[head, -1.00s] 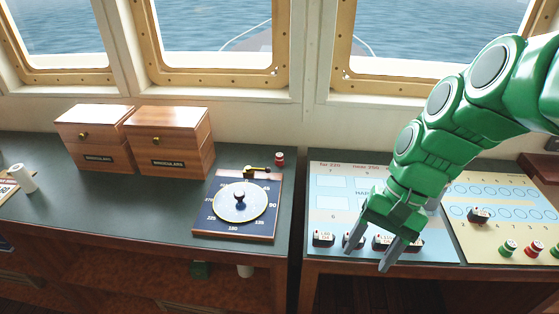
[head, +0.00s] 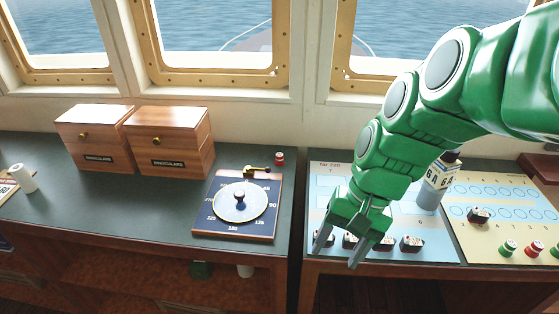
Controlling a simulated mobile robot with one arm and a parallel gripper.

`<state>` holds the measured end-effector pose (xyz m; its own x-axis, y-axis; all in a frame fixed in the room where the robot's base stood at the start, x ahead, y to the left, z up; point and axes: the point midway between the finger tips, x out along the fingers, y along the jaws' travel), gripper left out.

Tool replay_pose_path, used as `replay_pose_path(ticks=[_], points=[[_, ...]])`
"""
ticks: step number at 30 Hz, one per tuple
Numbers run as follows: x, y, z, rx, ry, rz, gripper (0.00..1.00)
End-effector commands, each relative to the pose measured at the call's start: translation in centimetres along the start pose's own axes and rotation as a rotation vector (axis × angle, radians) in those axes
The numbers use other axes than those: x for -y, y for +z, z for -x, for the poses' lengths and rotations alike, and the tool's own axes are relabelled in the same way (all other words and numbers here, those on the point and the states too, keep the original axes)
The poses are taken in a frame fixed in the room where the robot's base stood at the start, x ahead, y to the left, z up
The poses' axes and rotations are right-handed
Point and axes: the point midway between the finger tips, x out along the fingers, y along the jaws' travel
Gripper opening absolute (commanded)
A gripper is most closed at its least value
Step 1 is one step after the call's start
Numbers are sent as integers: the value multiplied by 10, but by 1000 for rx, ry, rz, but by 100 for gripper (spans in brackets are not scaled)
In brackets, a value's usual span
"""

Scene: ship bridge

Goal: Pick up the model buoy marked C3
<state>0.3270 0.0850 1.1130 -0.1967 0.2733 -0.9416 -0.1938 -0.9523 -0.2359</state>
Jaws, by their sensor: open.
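Small buoy-like pieces stand in view, but no C3 mark is readable on any of them. A green one (head: 508,248) and a red one (head: 532,250) stand on the front edge of the yellow chart board at right, with another green one (head: 555,250) cut by the picture edge. A lone red one (head: 279,158) stands on the left desk behind the compass board. My gripper (head: 338,256) is open, fingers pointing down over the front left of the blue chart board. It is left of the buoys on the yellow board and hides part of the small ship models below it.
Dark ship models (head: 411,243) line the front of the blue board (head: 327,184). A white and grey cylinder marked 6A (head: 432,188) stands behind my arm. A ship model (head: 479,215) sits on the yellow board (head: 500,190). Two wooden boxes (head: 168,150) and a compass board (head: 228,231) occupy the left desk.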

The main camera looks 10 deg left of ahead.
Motion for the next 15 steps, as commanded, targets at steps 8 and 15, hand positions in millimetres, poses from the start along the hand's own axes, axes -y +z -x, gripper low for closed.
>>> replay_pose_path(ticks=[8,15], points=[[38,-29,4,24,-90,-53,62],[84,-72,7,79,-212,-153,62]])
